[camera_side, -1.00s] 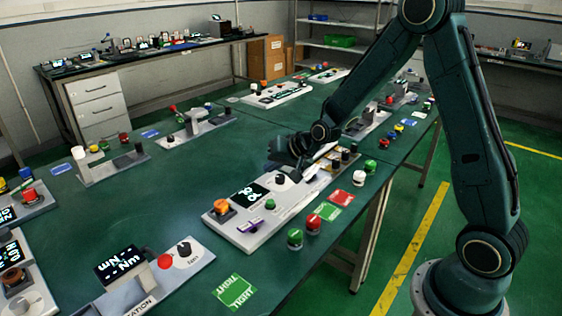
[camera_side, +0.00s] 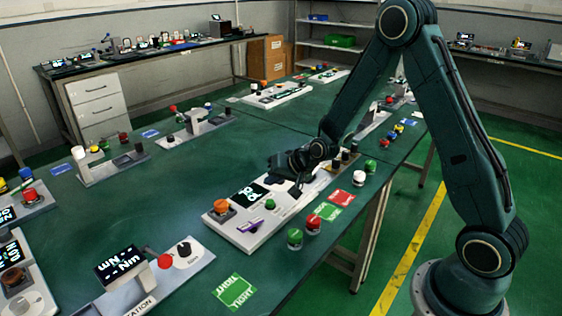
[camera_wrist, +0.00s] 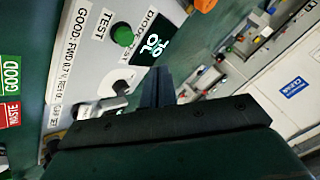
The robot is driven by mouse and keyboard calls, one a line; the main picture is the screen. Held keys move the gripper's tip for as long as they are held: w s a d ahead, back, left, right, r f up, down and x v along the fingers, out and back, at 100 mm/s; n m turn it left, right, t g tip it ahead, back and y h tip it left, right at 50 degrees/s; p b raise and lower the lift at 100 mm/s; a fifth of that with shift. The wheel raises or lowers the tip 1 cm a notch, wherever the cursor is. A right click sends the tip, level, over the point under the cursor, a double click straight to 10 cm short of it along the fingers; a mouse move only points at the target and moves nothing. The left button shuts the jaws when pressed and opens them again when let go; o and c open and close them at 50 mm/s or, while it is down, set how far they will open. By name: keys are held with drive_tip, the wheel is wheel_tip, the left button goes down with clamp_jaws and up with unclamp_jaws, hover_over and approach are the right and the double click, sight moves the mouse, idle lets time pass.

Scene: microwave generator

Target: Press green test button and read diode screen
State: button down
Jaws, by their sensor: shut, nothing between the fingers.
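The green test button (camera_side: 270,204) sits on the white panel in the side view. It also shows in the wrist view (camera_wrist: 123,36), beside the label TEST. The diode screen (camera_side: 250,193) is lit next to it; in the wrist view the screen (camera_wrist: 158,44) shows "OL" and other characters that are hard to read. My gripper (camera_side: 296,189) is above the panel, to the right of the button in the side view and apart from it. In the wrist view its fingers (camera_wrist: 157,86) are together and empty, below and right of the button.
An orange button (camera_side: 221,208) and a purple part (camera_side: 248,226) are on the same panel. Green-topped (camera_side: 295,237) and red-topped (camera_side: 313,223) pieces stand by its front edge, near a green card (camera_side: 327,212) and a red card (camera_side: 341,198).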

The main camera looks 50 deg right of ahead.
sight(273, 203)
drive_tip(key=shift+f, duration=2.15)
drive_tip(key=shift+f, duration=1)
idle(1.8)
drive_tip(key=shift+r, duration=0.95)
drive_tip(key=shift+r, duration=0.15)
drive_tip(key=shift+r, duration=2.4)
